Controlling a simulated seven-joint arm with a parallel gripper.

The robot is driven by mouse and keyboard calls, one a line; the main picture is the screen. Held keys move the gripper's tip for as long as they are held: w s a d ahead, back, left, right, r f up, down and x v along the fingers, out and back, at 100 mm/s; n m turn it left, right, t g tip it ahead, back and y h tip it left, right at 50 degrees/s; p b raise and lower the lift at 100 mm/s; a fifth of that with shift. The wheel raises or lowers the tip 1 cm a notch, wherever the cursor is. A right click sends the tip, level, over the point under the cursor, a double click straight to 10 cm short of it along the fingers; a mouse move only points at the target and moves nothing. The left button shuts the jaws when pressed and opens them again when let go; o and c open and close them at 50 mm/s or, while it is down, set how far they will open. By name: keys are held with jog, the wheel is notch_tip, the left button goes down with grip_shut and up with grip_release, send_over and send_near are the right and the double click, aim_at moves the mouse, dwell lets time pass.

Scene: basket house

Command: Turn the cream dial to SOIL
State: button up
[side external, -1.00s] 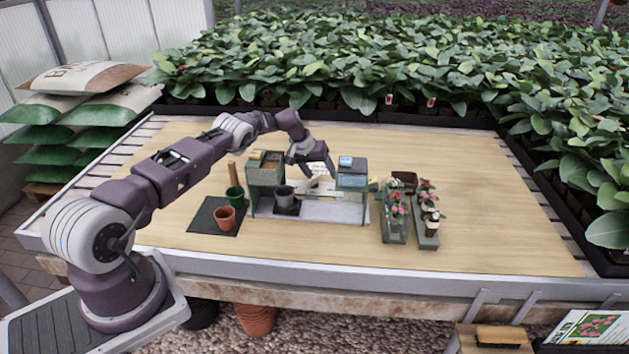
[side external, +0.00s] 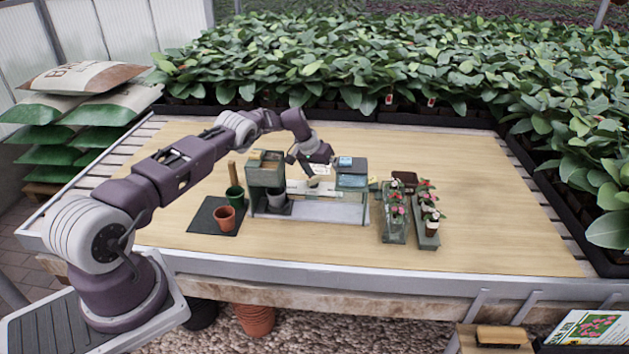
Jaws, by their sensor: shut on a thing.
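A small grey-green potting station stands on the table, with a soil-coloured bin (side external: 266,158) at its left and a blue-topped bin (side external: 352,178) at its right. The small cream dial (side external: 314,183) is between them, and its marks are too small to read. My gripper (side external: 309,173) points down over the middle of the station, shut on the cream dial; the fingertips are tiny and partly hidden. A grey pot (side external: 277,198) stands on the station's low deck under the left bin.
A terracotta pot (side external: 225,217) and a green pot (side external: 235,198) stand on a dark mat (side external: 203,216) at the left. Two narrow trays of flowers (side external: 427,236) stand at the right. The table (side external: 490,220) is clear further right.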

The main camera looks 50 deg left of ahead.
jog(key=a+r+m, duration=0.1)
jog(key=m, duration=0.1)
jog(key=s+a+r+m, duration=0.1)
jog(key=m, duration=0.1)
jog(key=a+r+m, duration=0.2)
jog(key=shift+s+a+r+m, duration=0.1)
jog(key=shift+s+m, duration=0.3)
jog(key=shift+v, duration=0.8)
jog(key=shift+c, duration=1.1)
jog(key=shift+w, duration=0.1)
jog(key=shift+d, duration=0.25)
